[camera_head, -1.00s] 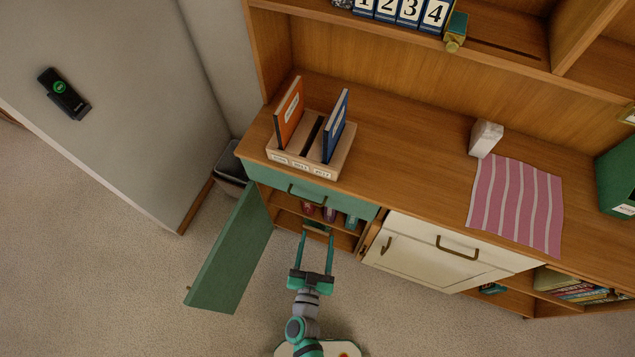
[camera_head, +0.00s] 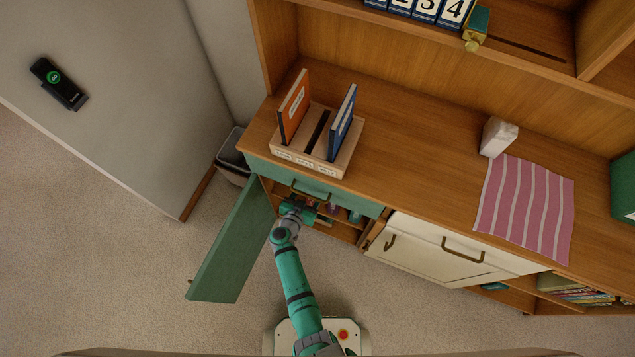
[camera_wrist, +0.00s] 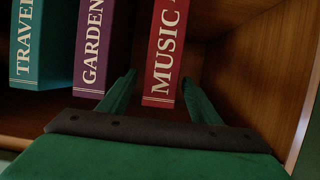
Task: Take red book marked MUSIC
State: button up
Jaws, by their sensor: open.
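The red book marked MUSIC (camera_wrist: 165,55) stands upright inside the open cupboard, rightmost of three books in the wrist view. My gripper (camera_wrist: 160,90) is open, with one green finger on each side of the red book's lower spine. The left finger lies in the gap between the red book and the purple GARDEN book (camera_wrist: 98,45). The right finger is between the red book and the wooden side wall. I cannot tell whether either finger touches the book. In the head view my gripper (camera_head: 298,208) reaches into the cupboard, and the arm hides the red book.
A teal TRAVEL book (camera_wrist: 38,45) stands left of the purple one. The green cupboard door (camera_head: 232,245) hangs open to the left. A green drawer front (camera_head: 315,182) is just above the opening. The wooden side wall (camera_wrist: 255,70) is close on the right.

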jog(key=x, duration=0.6)
jog(key=shift+w, duration=0.25)
grip_shut()
